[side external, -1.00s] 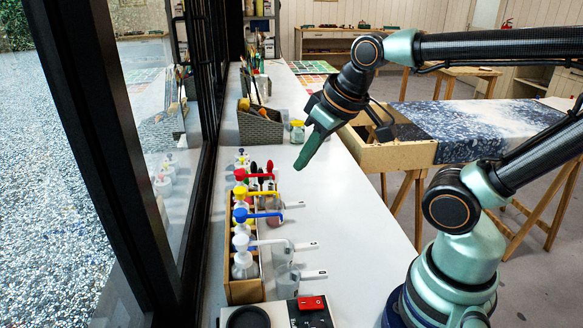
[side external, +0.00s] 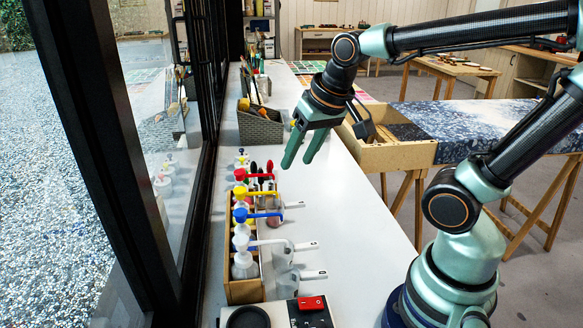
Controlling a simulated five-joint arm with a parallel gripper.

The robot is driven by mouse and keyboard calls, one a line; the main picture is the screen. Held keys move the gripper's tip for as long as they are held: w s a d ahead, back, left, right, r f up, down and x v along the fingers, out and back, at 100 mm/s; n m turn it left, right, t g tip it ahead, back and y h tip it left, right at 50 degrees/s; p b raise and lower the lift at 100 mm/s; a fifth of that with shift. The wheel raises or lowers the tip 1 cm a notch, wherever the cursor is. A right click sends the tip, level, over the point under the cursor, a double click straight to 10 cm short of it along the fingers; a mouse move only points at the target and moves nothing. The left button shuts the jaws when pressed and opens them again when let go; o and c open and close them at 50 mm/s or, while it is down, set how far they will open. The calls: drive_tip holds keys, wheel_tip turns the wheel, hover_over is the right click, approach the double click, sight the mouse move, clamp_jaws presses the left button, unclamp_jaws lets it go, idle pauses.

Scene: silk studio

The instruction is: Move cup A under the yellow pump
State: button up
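The yellow pump (side external: 240,192) stands in a wooden rack (side external: 244,292) along the left of the white bench, between a red pump (side external: 240,174) and a blue pump (side external: 241,214). Clear cups with white handles stand in a row right of the rack. One cup (side external: 282,252) is beside the white pump (side external: 241,241), and another (side external: 287,279) is nearer the camera. No label tells me which is cup A. My gripper (side external: 298,163) is open and empty above the bench, beyond the cups.
A grey basket (side external: 260,127) with tools stands beyond the rack. A black device with a red switch (side external: 311,303) sits at the near end. The window frame borders the bench on the left. The bench right of the cups is clear.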

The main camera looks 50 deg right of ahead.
drive_tip(key=w+d+f+m+g, duration=0.2)
drive_tip(key=w+d+f+m, duration=0.3)
drive_tip(key=m, duration=0.5)
drive_tip(key=m+g, duration=0.3)
drive_tip(key=m, duration=0.9)
hover_over(297, 203)
wheel_tip(297, 203, down, 10)
drive_tip(key=shift+a, duration=0.1)
drive_tip(key=shift+f+m, duration=0.3)
drive_tip(key=shift+f, duration=3)
clamp_jaws()
drive_tip(key=shift+r, duration=0.2)
drive_tip(key=shift+r, duration=0.95)
